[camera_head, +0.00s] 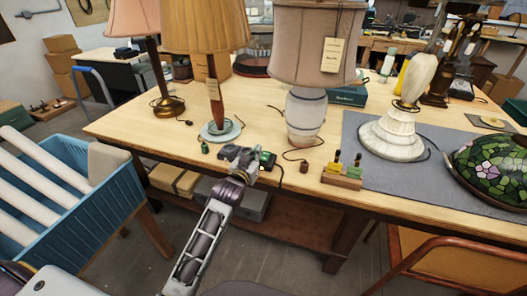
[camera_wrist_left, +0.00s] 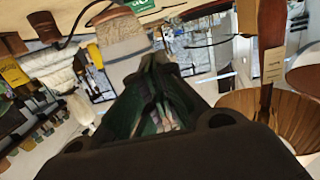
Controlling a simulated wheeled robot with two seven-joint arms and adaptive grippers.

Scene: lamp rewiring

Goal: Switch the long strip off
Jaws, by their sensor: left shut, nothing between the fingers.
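My left gripper (camera_head: 238,154) is at the front edge of the table, in front of the lamp with the pleated tan shade. Its fingers are shut and hold nothing; the left wrist view shows the dark fingers (camera_wrist_left: 155,100) together. A small dark block with a green patch (camera_head: 266,159) is right beside the gripper at the table edge, with a dark cord running from it. It may be part of the long strip, but the gripper hides much of that spot. I cannot make out a switch or its position. My right gripper is in neither view.
The pleated-shade lamp (camera_head: 205,30) and a grey-shaded lamp (camera_head: 312,45) stand close behind the gripper. A wooden block with yellow and green pieces (camera_head: 342,178) is to the right. A grey mat (camera_head: 385,180) carries a white lamp base (camera_head: 393,138). A blue crate (camera_head: 75,205) stands left.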

